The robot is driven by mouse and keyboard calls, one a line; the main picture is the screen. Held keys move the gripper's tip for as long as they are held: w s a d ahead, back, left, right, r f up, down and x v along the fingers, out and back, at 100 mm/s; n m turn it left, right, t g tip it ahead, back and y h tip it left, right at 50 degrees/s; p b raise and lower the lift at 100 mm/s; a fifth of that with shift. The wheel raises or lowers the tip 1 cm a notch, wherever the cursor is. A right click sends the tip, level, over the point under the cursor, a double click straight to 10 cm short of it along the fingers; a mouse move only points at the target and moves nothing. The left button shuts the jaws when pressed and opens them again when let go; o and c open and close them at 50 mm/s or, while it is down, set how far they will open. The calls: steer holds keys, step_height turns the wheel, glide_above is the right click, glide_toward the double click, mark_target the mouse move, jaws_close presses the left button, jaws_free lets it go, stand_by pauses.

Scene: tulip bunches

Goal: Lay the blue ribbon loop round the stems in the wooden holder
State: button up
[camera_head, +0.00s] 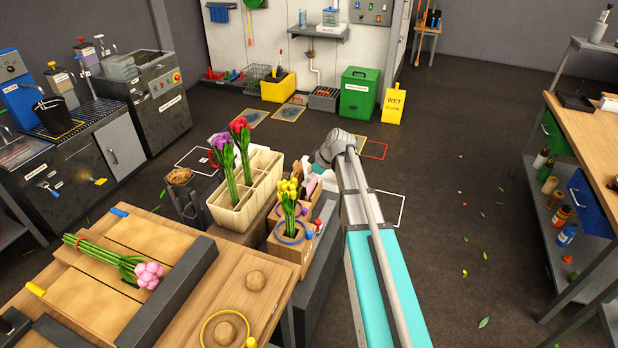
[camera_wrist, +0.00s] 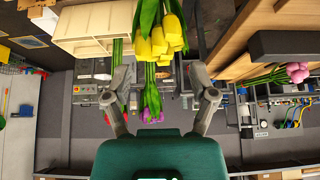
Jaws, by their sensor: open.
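The wooden holder (camera_head: 286,252) stands at the right end of the bench, with yellow tulips (camera_head: 289,190) upright in it. The blue ribbon loop (camera_head: 292,239) lies low on the holder's top and appears to go around the foot of the stems. In the wrist view, the yellow tulip heads (camera_wrist: 160,38) are at the top, just beyond my fingertips. My gripper (camera_wrist: 162,80) is open and empty, its two fingers wide apart. My arm covers the fingers in the head view. I cannot make out the loop in the wrist view.
A cream divided crate (camera_head: 247,198) with purple and red tulips stands behind the holder. Pink tulips (camera_head: 149,274) tied in red lie on the bench. A yellow loop (camera_head: 203,333) circles a round knob. Floor to the right is mostly clear.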

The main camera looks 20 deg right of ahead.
steer(key=shift+r+p, duration=0.75)
steer(key=shift+r, duration=0.35)
stand_by(0.5)
steer(key=s+a+f+m+g+h, duration=0.1)
steer(key=s+a+m, duration=0.1)
steer(key=s, duration=0.6)
steer(key=s+a+f+m+g+h, duration=0.1)
steer(key=s+a+m+h, duration=0.1)
steer(key=s+m, duration=0.3)
steer(key=s+a+m+g+h, duration=0.1)
steer(key=s+a+m+h, duration=0.1)
steer(key=s, duration=0.9)
steer(key=shift+s+a+f+m+g, duration=0.35)
steer(key=shift+s+f+m+g, duration=0.05)
steer(key=shift+m, duration=0.4)
